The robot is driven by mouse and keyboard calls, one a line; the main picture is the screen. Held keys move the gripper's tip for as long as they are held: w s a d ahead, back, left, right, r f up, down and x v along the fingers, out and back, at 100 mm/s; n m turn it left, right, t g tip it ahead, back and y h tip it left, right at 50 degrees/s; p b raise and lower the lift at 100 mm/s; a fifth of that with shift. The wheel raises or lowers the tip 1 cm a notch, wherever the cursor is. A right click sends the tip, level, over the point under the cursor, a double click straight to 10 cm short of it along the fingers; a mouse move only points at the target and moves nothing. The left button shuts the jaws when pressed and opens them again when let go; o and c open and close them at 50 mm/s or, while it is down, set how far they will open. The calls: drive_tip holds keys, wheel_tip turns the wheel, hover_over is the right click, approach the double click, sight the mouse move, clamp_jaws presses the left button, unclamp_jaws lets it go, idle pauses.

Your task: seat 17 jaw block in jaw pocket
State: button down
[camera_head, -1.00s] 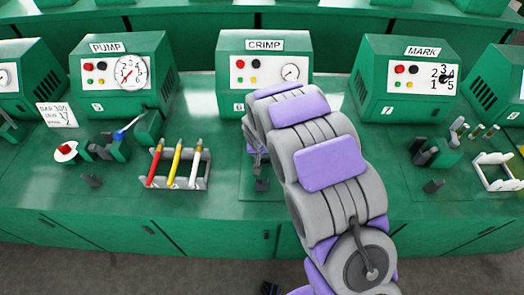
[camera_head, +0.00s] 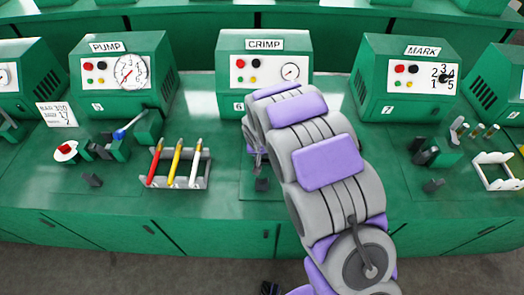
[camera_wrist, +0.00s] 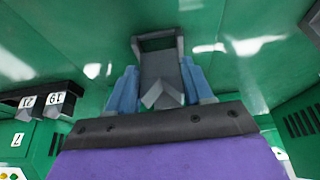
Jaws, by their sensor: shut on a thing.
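In the wrist view, my gripper (camera_wrist: 160,88) has its blue fingers on both sides of a grey block (camera_wrist: 162,72) with a V-shaped notch, and it is shut on it. No number shows on this block, so I cannot tell whether it is 17. A dark square frame (camera_wrist: 158,42) lies just beyond the block, perhaps the jaw pocket; I cannot tell whether they touch. In the head view, my arm hides most of the gripper and the held block, in front of the CRIMP machine (camera_head: 264,72).
A rack with coloured pens (camera_head: 178,168) stands to the left. Dark blocks marked 21 (camera_wrist: 28,104) and 19 (camera_wrist: 56,100) show at left in the wrist view. The MARK machine (camera_head: 405,80) is at right.

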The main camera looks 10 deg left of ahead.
drive_tip(key=shift+f+b, duration=0.35)
drive_tip(key=shift+f, duration=0.65)
drive_tip(key=shift+c, duration=1.8)
unclamp_jaws()
drive_tip(key=p+v, duration=0.3)
drive_tip(key=v, duration=1.4)
drive_tip(key=shift+s, duration=0.15)
